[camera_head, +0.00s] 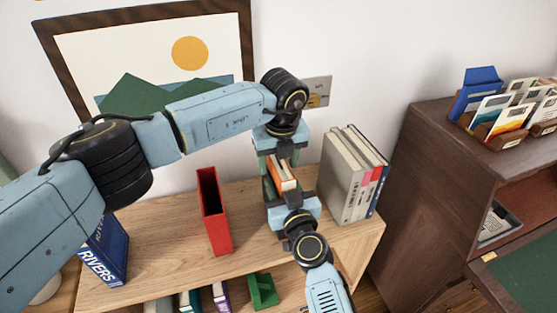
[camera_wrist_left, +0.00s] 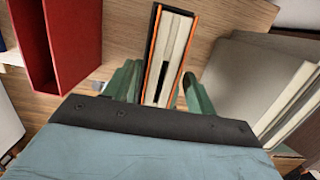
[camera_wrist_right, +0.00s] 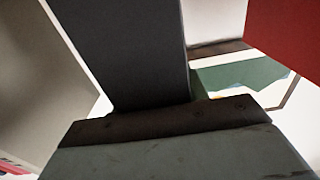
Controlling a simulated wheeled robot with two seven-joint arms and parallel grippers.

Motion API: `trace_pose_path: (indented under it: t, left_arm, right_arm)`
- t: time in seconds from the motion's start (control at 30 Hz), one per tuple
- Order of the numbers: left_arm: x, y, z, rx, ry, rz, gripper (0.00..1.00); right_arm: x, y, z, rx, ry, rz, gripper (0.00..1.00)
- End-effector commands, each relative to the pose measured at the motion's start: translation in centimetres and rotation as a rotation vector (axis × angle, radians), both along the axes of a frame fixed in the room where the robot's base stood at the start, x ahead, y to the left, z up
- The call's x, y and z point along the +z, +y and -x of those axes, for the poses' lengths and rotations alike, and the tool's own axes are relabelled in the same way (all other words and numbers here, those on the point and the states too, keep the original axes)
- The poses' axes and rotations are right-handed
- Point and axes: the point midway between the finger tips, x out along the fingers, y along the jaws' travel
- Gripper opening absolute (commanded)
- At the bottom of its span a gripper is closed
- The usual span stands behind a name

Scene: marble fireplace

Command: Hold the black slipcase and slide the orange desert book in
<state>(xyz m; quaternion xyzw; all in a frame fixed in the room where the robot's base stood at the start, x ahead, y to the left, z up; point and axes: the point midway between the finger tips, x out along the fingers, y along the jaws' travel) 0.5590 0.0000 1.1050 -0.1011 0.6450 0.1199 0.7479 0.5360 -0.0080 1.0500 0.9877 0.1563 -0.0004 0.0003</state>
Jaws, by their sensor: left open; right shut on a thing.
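The orange desert book (camera_head: 282,174) stands upright between my two grippers. In the left wrist view the book (camera_wrist_left: 170,50) shows its pale page block and orange cover edges, with black slipcase (camera_wrist_left: 154,22) walls along its sides; it appears to sit inside the slipcase, how deep I cannot tell. My left gripper (camera_head: 281,157) is above it, open, with its fingers (camera_wrist_left: 162,93) apart on either side of book and slipcase. My right gripper (camera_head: 284,195) is shut on the black slipcase from the front; the slipcase's dark face (camera_wrist_right: 125,45) fills the right wrist view's upper middle.
On the wooden shelf (camera_head: 165,220) stand an empty red slipcase (camera_head: 214,212) to the left, a blue RIVERS book (camera_head: 107,250) further left, and a row of grey books (camera_head: 345,175) close on the right. A dark wood desk (camera_head: 425,190) stands at right.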

Motion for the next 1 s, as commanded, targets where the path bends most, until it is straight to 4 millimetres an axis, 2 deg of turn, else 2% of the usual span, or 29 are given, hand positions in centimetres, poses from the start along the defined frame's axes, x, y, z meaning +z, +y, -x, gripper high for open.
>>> trace_pose_path:
  t: [0.17,0.4,0.6,0.77,1.0]
  left_arm:
    - [2.6,-0.1,0.2,-0.002,-0.006,0.003,0.56]
    - [7.8,-0.4,0.9,-0.002,-0.006,0.003,0.56]
    - [10.8,-0.5,1.4,0.0,-0.005,0.002,0.56]
    - [11.8,-0.6,1.5,0.0,-0.004,0.002,0.56]
    - [11.9,-0.6,1.6,0.0,-0.003,0.002,0.56]
  right_arm:
    - [0.1,0.0,0.0,0.0,-0.001,-0.001,0.17]
    - [0.0,0.0,0.0,0.0,-0.001,-0.001,0.17]
    - [0.1,0.0,0.0,0.0,-0.001,-0.001,0.17]
    - [0.1,0.0,0.0,0.0,-0.001,-0.001,0.17]
    - [0.1,0.0,0.0,0.0,-0.001,-0.001,0.17]
